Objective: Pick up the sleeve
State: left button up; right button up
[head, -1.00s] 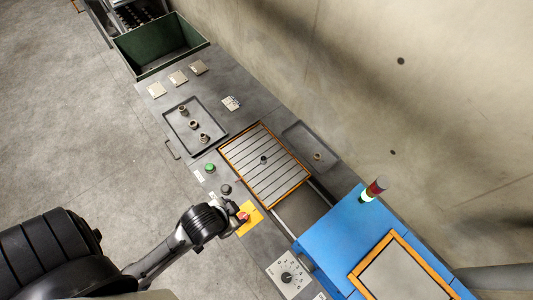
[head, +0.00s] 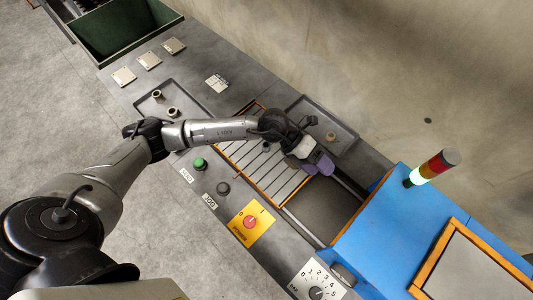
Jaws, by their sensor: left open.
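Several small brownish ring-like parts that could be the sleeve are in view. Two, a first sleeve (head: 157,95) and a second sleeve (head: 173,112), stand in the left grey tray (head: 190,89). Another sleeve (head: 331,136) stands in the right grey tray (head: 345,146). A small dark part (head: 266,147) sits on the slatted bed (head: 252,158). My left gripper (head: 309,167), with purple fingertips, is open over the right end of the slatted bed, close to the right tray. Nothing shows between its fingers. My forearm covers part of the left tray. My right gripper is out of view.
A blue machine housing (head: 400,235) with a signal light (head: 433,168) stands at the right. A green bin (head: 120,30) is at the upper left. A green button (head: 199,163), yellow switch plate (head: 250,222) and dial panel (head: 318,280) line the front edge.

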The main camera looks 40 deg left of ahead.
pick_arm(q)
jog(key=w+a+f+y+b, duration=0.3)
jog(key=a+f+y, duration=0.35)
jog(key=a, duration=0.25)
pick_arm(e)
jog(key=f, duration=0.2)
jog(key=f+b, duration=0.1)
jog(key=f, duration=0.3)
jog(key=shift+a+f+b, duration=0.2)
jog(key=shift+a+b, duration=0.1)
jog(key=shift+b, duration=0.1)
pick_arm(q)
jog(key=n+g+y, duration=0.1)
jog(key=y, duration=0.5)
send_over(266, 145)
notch_tip(266, 145, down, 10)
jog(key=shift+w+d+r+b, duration=0.15)
jog(key=shift+r+b, duration=0.05)
jog(key=shift+b, duration=0.1)
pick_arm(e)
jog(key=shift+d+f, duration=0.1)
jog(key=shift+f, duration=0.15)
pick_arm(q)
jog(key=shift+f, duration=0.7)
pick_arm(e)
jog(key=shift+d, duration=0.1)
pick_arm(q)
jog(key=shift+f, duration=2.55)
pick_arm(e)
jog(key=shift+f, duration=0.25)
